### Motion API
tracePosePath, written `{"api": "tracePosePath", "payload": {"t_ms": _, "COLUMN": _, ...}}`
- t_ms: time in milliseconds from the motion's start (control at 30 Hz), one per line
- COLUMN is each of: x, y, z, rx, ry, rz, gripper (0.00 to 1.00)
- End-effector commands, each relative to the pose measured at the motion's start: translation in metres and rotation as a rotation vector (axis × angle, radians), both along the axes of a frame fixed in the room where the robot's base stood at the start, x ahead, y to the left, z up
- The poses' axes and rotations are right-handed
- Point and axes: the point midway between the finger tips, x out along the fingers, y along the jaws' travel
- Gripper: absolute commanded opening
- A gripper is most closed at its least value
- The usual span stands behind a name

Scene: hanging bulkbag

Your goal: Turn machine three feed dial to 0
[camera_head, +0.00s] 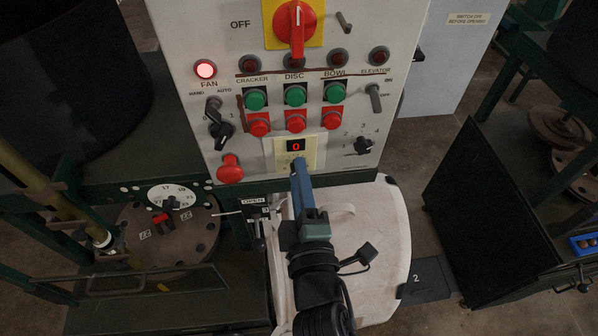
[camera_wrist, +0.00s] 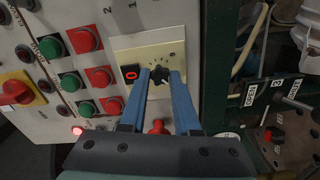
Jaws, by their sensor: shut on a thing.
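The feed dial (camera_wrist: 160,75) is a small black knob on a cream plate (camera_wrist: 150,48) on the grey control panel. A red digital display (camera_wrist: 131,74) beside it reads 0, and the display also shows 0 in the head view (camera_head: 296,146). My gripper (camera_wrist: 161,76) is shut on the dial, with a blue finger on each side of the knob. In the head view my gripper (camera_head: 299,166) reaches up to the plate from below and hides the dial.
A red mushroom button (camera_head: 230,168) sticks out left of the plate, and a black selector (camera_head: 362,146) sits to its right. Red and green buttons lie above. A white lid (camera_head: 385,240) is below the panel. A small plate (camera_wrist: 276,83) reads 3.

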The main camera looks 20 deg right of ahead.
Motion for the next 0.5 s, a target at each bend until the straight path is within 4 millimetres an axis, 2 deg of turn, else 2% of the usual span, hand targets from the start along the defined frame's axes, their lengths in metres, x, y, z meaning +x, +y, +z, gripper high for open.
{"api": "tracePosePath", "payload": {"t_ms": 500, "x": -0.0003, "y": -0.0007, "z": -0.001, "rx": -0.099, "ry": 0.031, "rz": -0.001, "gripper": 0.0}}
